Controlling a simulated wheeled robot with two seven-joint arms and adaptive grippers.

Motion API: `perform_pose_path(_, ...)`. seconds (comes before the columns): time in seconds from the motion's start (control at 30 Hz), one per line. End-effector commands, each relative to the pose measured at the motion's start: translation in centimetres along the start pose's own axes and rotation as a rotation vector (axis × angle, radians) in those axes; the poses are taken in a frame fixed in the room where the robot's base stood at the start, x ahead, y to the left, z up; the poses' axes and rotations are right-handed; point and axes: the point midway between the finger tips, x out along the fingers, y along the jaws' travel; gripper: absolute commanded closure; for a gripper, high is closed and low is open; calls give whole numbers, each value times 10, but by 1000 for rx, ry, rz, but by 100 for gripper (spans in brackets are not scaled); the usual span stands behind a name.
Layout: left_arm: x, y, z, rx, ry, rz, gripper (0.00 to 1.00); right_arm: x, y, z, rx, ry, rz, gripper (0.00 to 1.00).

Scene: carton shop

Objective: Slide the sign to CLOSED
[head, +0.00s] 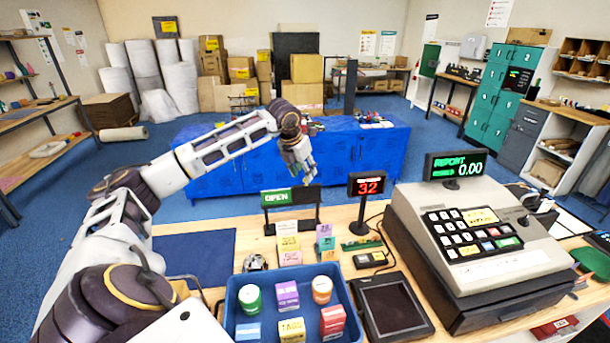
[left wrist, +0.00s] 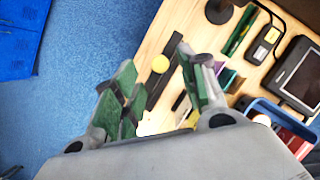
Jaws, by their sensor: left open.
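The sign (head: 277,198) stands on the counter in the head view. Its green left part reads OPEN, and the right part of its dark frame shows no readable word. My left gripper (head: 307,179) is open and empty, just above and behind the right part of the sign in the picture; I cannot tell whether it touches. In the left wrist view, the open fingers (left wrist: 158,88) point toward the counter edge, with a dark bar (left wrist: 153,90) and a round yellow piece (left wrist: 160,64) between them. I cannot tell whether these belong to the sign. My right gripper is not in view.
A red number display (head: 368,186) stands right of the sign, and a cash register (head: 460,235) farther right. Small coloured boxes (head: 289,243) and a blue tray (head: 232,312) are in front. A blue cabinet (head: 365,150) stands beyond the counter.

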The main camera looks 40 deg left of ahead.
Motion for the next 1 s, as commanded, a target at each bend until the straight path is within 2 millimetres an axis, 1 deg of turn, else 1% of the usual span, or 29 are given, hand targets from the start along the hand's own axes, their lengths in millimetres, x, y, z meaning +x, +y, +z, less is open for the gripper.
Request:
perform_pose_path(0.1, 13, 0, 0, 0, 2, 0, 58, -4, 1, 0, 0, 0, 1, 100)
perform_pose_path(0.3, 28, 0, 0, 0, 1, 0, 58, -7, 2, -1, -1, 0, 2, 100)
perform_pose_path(0.67, 32, 0, 0, 1, -1, 1, 58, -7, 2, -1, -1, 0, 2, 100)
perform_pose_path(0.7, 32, 0, 0, 1, 0, 1, 59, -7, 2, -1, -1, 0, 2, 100)
perform_pose_path(1.0, 31, 0, 0, 0, 0, 1, 98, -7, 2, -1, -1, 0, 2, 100)
